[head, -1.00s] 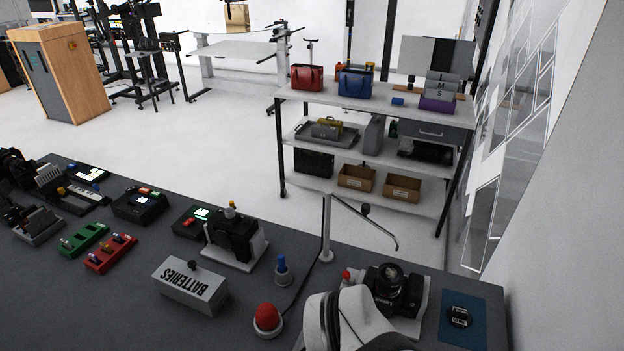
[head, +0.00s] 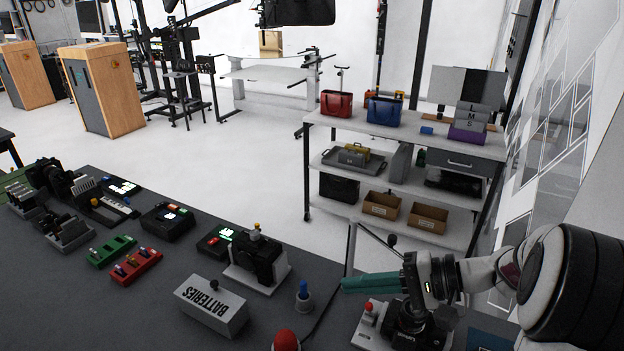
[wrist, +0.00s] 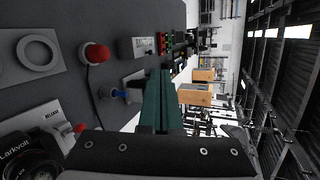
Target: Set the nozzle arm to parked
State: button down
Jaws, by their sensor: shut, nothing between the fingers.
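The nozzle arm (head: 373,233) is a thin pale rod on an upright post near the table's far edge in the head view. It slopes down to the right from the post top, with a dark knob (head: 392,240) close by. My gripper (head: 343,284) reaches in from the right, its green fingers together, empty and pointing left. The fingers cover the post's foot, and my wrist hides the rod's outer end. I cannot tell whether they touch. In the wrist view, the closed fingers (wrist: 158,73) point up the picture; I cannot make out the nozzle arm there.
A camera (head: 413,330) on a pale stand lies below my wrist. A blue-topped peg (head: 303,292), a red dome button (head: 286,340) and the batteries box (head: 211,305) stand to the left. A shelf unit (head: 400,134) stands beyond the table.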

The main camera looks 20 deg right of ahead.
jog(key=w+d+f+m+t+h, duration=0.15)
jog(key=d+t, duration=0.45)
jog(key=d, duration=0.7)
jog(key=m+t+h, duration=0.2)
jog(key=t+h, duration=0.1)
send_near(385, 245)
jog(key=s+d+r, duration=0.2)
jog(key=s+d, duration=0.1)
jog(key=d, duration=0.1)
jog(key=shift+d+r, duration=0.2)
jog(key=shift+r, duration=0.05)
jog(key=shift+y, duration=0.25)
jog(key=x, duration=1)
jog(key=shift+s+a, duration=0.15)
